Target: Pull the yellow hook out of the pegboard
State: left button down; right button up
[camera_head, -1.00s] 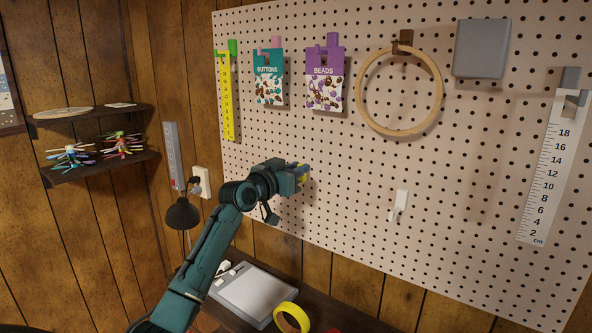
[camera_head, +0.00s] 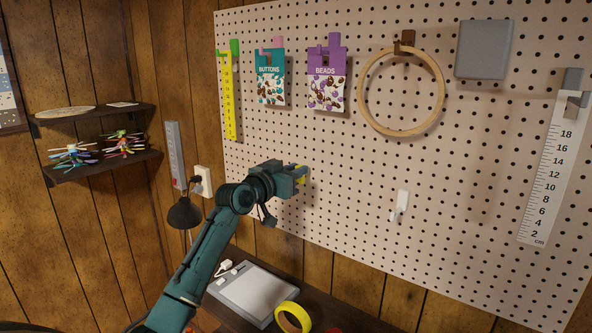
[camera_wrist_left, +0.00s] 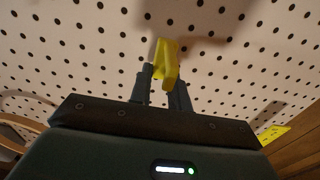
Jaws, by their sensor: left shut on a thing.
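The yellow hook (camera_head: 302,176) is at the lower left part of the pegboard (camera_head: 345,185), mostly hidden behind my left gripper in the head view. In the left wrist view the yellow hook (camera_wrist_left: 166,62) stands between the fingers of my left gripper (camera_wrist_left: 162,82). My left gripper (camera_head: 300,174) is shut on it, close to the board. I cannot tell whether the hook's back still sits in the holes. My right gripper is not in view.
A white hook (camera_head: 400,205) is on the board to the right. A buttons pack (camera_head: 269,78), a beads pack (camera_head: 325,80), a wooden hoop (camera_head: 360,115) and rulers hang higher up. Below are a lamp (camera_head: 184,213) and a yellow tape roll (camera_head: 292,317).

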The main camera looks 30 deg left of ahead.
pick_arm(q)
jog(key=shift+s, duration=0.4)
jog(key=shift+s+r, duration=0.1)
jog(key=shift+s, duration=0.15)
jog(key=shift+s, duration=0.1)
dwell(0.5)
jog(key=shift+s+a+p, duration=0.15)
jog(key=shift+s+p, duration=0.2)
jog(key=shift+s, duration=0.45)
jog(key=shift+s+a, duration=0.1)
jog(key=shift+s, duration=1.5)
